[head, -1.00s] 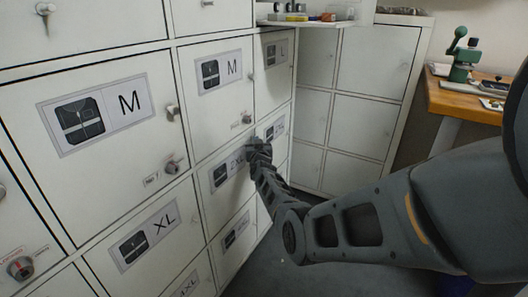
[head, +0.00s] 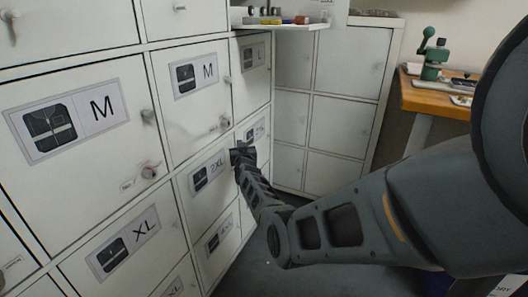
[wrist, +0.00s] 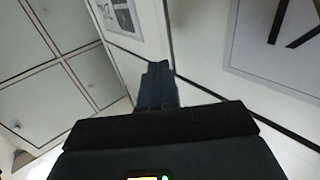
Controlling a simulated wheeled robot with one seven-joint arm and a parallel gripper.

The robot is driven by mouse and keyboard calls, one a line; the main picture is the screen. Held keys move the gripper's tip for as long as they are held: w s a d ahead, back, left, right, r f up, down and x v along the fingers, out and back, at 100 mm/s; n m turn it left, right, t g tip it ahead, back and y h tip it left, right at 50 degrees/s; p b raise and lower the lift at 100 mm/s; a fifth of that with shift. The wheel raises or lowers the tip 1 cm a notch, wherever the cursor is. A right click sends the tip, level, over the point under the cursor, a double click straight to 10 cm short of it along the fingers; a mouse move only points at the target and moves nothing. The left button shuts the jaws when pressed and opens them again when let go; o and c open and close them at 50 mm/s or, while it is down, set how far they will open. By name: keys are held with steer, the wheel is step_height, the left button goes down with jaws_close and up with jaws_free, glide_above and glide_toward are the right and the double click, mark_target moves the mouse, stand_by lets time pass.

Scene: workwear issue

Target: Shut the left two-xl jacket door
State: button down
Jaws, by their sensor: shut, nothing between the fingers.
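The left 2XL jacket door (head: 196,192) is a white locker door in the second visible row, with a jacket picture and 2XL label (head: 210,170). It looks flush or nearly flush with the cabinet front; a small gap cannot be told. My gripper (head: 241,156) is at the door's upper right part, beside the label, and partly hides its right edge. In the wrist view my gripper's dark fingers (wrist: 158,85) are together and empty, close to the white fronts. A labelled door with a large letter (wrist: 245,85) fills the right of that view.
Neighbouring doors carry M (head: 205,108), XL (head: 122,245) and other labels, some with protruding knobs (head: 150,172). A second white cabinet (head: 338,120) stands behind on the right. A wooden bench (head: 435,98) is farther right. Grey floor is open below my arm.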

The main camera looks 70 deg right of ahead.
steer(key=s+a, duration=0.2)
steer(key=s, duration=0.9)
steer(key=shift+s, duration=0.1)
